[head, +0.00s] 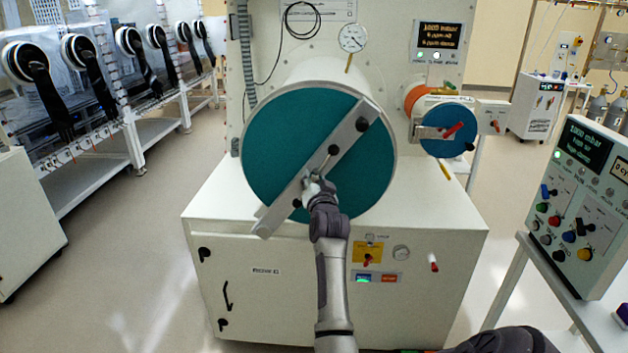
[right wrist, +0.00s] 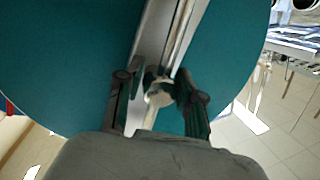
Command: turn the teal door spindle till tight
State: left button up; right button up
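The teal door (head: 275,140) is a large disc on the front of a white cylinder. A pale metal bar (head: 348,138) crosses it diagonally, from lower left to upper right. The spindle handle (head: 327,162), a short metal rod with a dark ball end, stands out near the middle of the bar. My right gripper (head: 316,184) is at the handle's lower end. In the right wrist view its two dark fingers (right wrist: 157,90) stand apart on either side of a pale round spindle part (right wrist: 160,94); a gap shows on the left. My left gripper is not in view.
A smaller blue door (head: 440,138) with a red handle is right of the teal door. The white cabinet (head: 290,285) stands below. A control panel (head: 580,190) stands at right, gloveboxes (head: 75,130) at left. A dial gauge (head: 352,37) is above.

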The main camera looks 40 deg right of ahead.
jog(key=shift+r, duration=0.1)
jog(key=v, duration=1.2)
dwell(0.6)
